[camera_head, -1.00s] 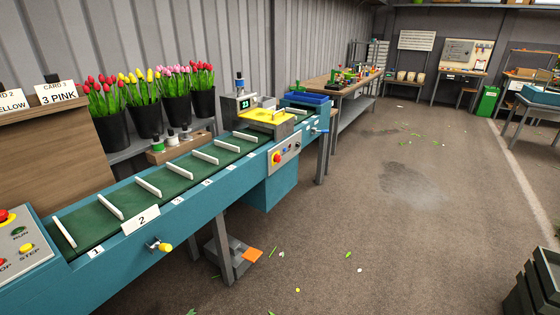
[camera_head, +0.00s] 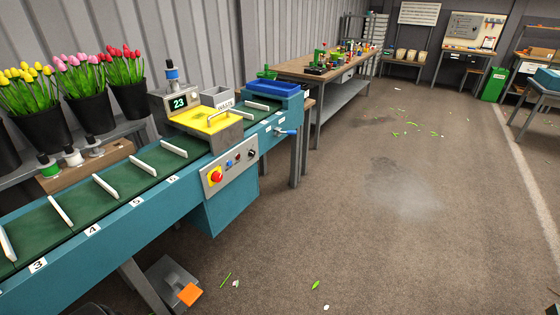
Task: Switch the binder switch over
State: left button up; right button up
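The binder (camera_head: 206,120) stands over the far part of the green conveyor, with a yellow top plate and a small display reading 23. Its grey control panel (camera_head: 230,167) is on the front of the teal conveyor frame. The panel carries a red button on a yellow base (camera_head: 216,176), small blue and red buttons, and a dark rotary knob (camera_head: 252,154) at its right end. Which way the knob points is too small to tell. Neither of my grippers is in view.
The conveyor (camera_head: 110,195) runs along the left with white dividers and numbered slots. A blue-handled lever (camera_head: 288,132) sticks out past the panel. A grey pedal with an orange top (camera_head: 188,294) is on the floor below. Open floor (camera_head: 380,220) lies to the right.

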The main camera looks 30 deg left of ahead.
aim_at(217, 177)
jog(key=i+l+u, duration=0.1)
jog(key=i+u, duration=0.15)
jog(key=i, duration=0.3)
jog(key=i+l+u, duration=0.25)
jog(key=i, duration=0.25)
jog(key=i+l+u, duration=0.3)
jog(key=i, duration=0.2)
